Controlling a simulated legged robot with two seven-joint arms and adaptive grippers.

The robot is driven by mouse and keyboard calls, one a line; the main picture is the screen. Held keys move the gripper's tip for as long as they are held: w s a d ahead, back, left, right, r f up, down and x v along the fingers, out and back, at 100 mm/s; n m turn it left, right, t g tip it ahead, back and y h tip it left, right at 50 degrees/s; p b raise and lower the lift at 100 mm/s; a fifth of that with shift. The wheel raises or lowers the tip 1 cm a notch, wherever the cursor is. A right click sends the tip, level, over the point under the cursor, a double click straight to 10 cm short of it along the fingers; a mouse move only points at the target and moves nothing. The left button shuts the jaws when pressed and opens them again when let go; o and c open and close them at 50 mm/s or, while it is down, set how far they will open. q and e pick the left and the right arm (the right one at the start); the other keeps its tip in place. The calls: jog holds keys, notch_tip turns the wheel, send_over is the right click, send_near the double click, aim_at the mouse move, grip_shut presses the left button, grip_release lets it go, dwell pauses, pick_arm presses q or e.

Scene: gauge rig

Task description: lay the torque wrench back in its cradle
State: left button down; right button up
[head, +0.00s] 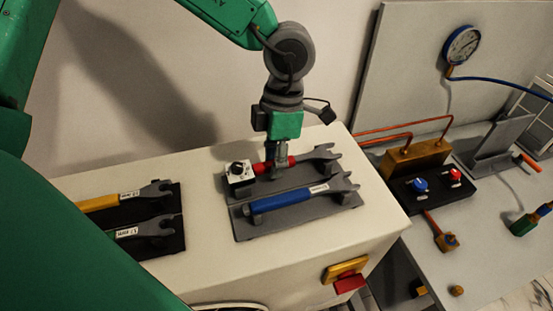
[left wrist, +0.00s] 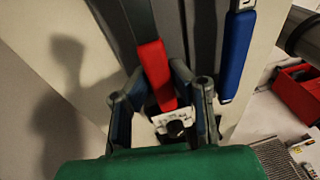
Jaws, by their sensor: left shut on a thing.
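My left gripper (head: 277,172) points down and is shut on the red handle. The wrench lies along the back of the grey cradle plate (head: 245,229); whether it rests in the supports or sits just above them, I cannot tell. In the left wrist view the red handle (left wrist: 156,70) runs between the fingers, with the knobbed box (left wrist: 174,123) near them. My right gripper is not in view.
A blue-handled wrench (head: 290,197) lies in front on the same plate. A gauge (head: 462,45) and valve block (head: 416,158) stand at right.

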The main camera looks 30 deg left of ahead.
pick_arm(q)
jog(key=shift+d+f, duration=0.3)
jog(key=shift+d, duration=0.1)
jog(key=c, duration=1.4)
grip_release()
jog(key=shift+o, duration=0.2)
jog(key=v, duration=1.2)
jog(key=shift+s+f, duration=0.1)
